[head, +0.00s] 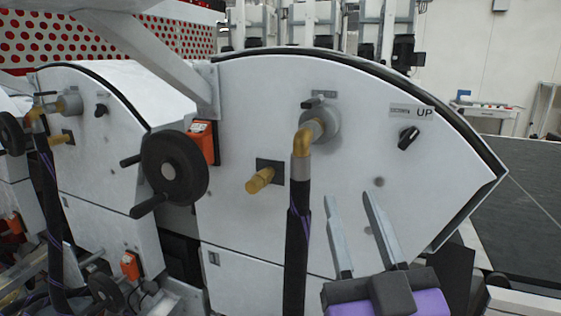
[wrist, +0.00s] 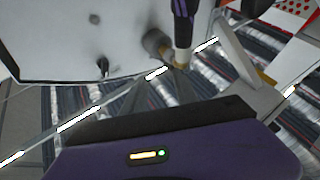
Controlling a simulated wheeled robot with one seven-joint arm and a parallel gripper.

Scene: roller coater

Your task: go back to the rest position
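My gripper (head: 351,196) is at the lower right of the head view, in front of the white machine panel (head: 250,110). Its two grey fingers point up and stand apart with nothing between them. Its purple and black body shows below them. A black knob (head: 408,138) marked DOWN and UP is on the panel above and right of the fingers. In the wrist view the purple gripper body fills the bottom, and the panel (wrist: 75,40) with the knob (wrist: 102,66) is at the upper left. I cannot tell the gap from fingers to panel.
A black hose with a brass elbow (head: 302,142) hangs just left of my gripper. A brass fitting (head: 260,180), a black handwheel (head: 174,170) and an orange box (head: 202,140) are further left. A second similar white unit (head: 105,140) stands at the left.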

